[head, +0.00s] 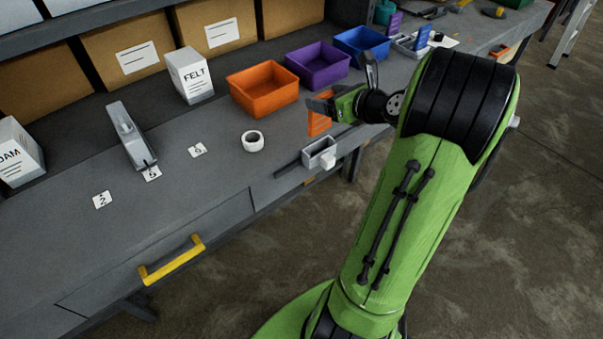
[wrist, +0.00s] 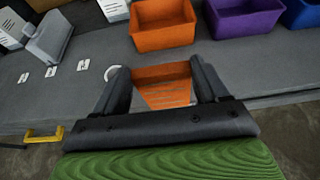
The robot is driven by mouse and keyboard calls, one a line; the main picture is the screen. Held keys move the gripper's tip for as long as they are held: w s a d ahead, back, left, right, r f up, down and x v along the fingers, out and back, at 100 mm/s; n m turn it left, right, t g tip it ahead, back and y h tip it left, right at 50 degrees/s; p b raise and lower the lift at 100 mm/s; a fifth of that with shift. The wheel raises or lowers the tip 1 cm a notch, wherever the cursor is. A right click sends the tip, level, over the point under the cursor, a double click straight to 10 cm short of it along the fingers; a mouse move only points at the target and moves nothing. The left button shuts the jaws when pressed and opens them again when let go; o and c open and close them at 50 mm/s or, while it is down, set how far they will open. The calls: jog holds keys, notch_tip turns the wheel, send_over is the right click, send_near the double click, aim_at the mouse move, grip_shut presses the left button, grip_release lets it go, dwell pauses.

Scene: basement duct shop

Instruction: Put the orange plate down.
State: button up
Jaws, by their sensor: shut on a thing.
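The orange plate (head: 319,121) is held in my gripper (head: 335,104), near the bench's front edge. In the wrist view the plate (wrist: 165,88) fills the space between the two dark fingers of my gripper (wrist: 163,92), and it shows slot-like marks. The fingers are shut on it at its left and right sides. In the head view the plate hangs tilted, close to upright, in front of the orange bin. Whether its lower edge touches the bench cannot be told.
An orange bin (head: 262,90), a purple bin (head: 318,66) and a blue bin (head: 361,46) stand behind. A white tape roll (head: 253,141) and a small grey holder (head: 319,154) are close by. A grey stapler-like tool (head: 131,136) and numbered cards lie left.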

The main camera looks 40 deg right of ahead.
aim_at(323, 130)
jog(key=f+b, duration=0.2)
jog(key=f, duration=0.3)
jog(key=f+b, duration=0.2)
jog(key=f, duration=0.3)
jog(key=shift+w+d+f, duration=0.1)
jog(key=shift+d+f, duration=0.1)
jog(key=shift+r, duration=0.15)
jog(key=o, duration=1.3)
